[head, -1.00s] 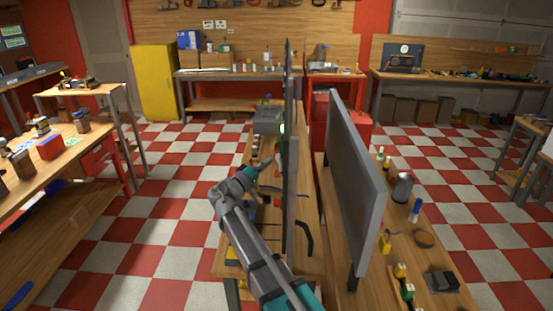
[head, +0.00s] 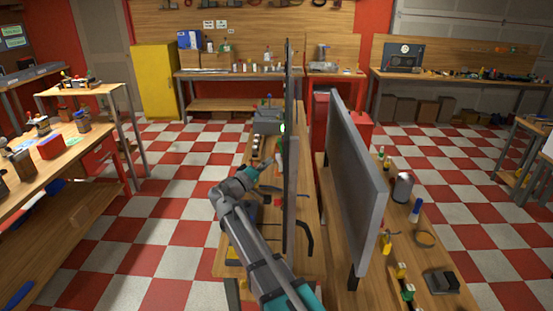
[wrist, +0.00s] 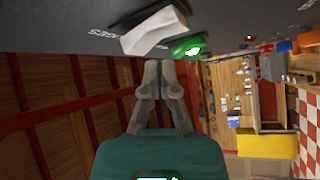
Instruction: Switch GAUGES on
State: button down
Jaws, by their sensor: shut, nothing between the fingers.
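A white rocker-like switch (wrist: 155,32) sits on a dark panel (wrist: 70,22) at the top of the wrist view. White lettering beside it is partly hidden and seems to end in "GES". A green lit lamp (wrist: 190,48) is just right of the switch. My gripper (wrist: 158,64) is shut and empty, its fingertips just below the switch in the picture. I cannot tell if they touch it. In the head view my gripper (head: 272,162) is beside the left upright panel (head: 291,190), seen nearly edge-on, so the switch face is hidden there. The green lamp (head: 282,127) shows at its edge.
The panel stands on a wooden bench (head: 232,262) with small items and a grey box (head: 267,121). A second grey panel (head: 355,180) stands to the right. Checkered floor (head: 180,225) is open on the left.

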jog(key=shift+d+r+p, duration=0.35)
jog(key=shift+d+r, duration=0.05)
jog(key=shift+d, duration=0.4)
dwell(1.0)
jog(key=shift+a+f, duration=0.1)
jog(key=shift+a, duration=0.1)
jog(key=shift+a+f+b, duration=0.3)
jog(key=shift+a+b, duration=0.05)
jog(key=shift+a, duration=0.25)
jog(key=shift+a, duration=0.1)
dwell(0.4)
jog(key=shift+a+f+b, duration=0.35)
jog(key=shift+a, duration=0.4)
jog(key=shift+a+f+b, duration=0.35)
jog(key=shift+a+b, duration=0.05)
jog(key=shift+a, duration=0.35)
jog(key=shift+a+f+b, duration=0.35)
jog(key=shift+a, duration=0.4)
